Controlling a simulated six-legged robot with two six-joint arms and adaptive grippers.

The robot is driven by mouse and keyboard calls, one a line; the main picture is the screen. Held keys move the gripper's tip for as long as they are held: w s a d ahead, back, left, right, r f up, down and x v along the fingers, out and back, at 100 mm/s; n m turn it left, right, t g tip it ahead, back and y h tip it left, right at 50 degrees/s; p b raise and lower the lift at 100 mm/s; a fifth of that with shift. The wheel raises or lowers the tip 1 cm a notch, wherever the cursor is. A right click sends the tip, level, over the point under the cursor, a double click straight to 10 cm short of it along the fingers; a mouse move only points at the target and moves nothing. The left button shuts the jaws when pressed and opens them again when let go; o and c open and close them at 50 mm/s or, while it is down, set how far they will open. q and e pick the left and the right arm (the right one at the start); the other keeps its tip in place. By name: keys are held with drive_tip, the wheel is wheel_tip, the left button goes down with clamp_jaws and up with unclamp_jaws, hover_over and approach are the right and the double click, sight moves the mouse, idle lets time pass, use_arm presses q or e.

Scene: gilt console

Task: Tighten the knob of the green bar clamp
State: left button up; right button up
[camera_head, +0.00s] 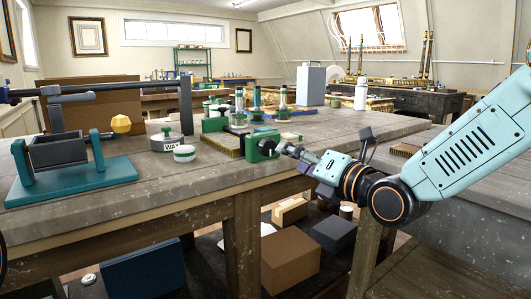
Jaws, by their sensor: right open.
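The green bar clamp (260,140) lies on the workbench, with one green block at its near end and another green part (214,122) farther back to the left. A small dark round knob (267,149) sits on the near block's right face. My right gripper (284,149) comes in from the right, pointing left at the knob. It is open, with its fingertips just beside the knob. At this size I cannot tell whether they touch it. My left gripper is not in view.
A jar (167,140) and a small tub (184,153) are left of the clamp. Several tall green-topped containers (283,97) stand behind. The bench's front strip is clear.

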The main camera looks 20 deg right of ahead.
sight(270, 148)
drive_tip(key=w+a+n, duration=0.1)
drive_tip(key=w+n, duration=0.1)
drive_tip(key=w+n+b, duration=0.1)
drive_tip(key=w+n, duration=0.1)
drive_tip(key=w+a+n, duration=0.1)
drive_tip(key=w+n, duration=0.1)
drive_tip(key=shift+w+a+r+b, duration=0.15)
drive_tip(key=shift+w+a+b, duration=0.05)
drive_tip(key=shift+a+b, duration=0.1)
drive_tip(key=shift+w+a+r, duration=0.1)
drive_tip(key=shift+w+a, duration=0.05)
drive_tip(key=shift+w, duration=0.3)
drive_tip(key=shift+c, duration=0.5)
drive_tip(key=c, duration=1.1)
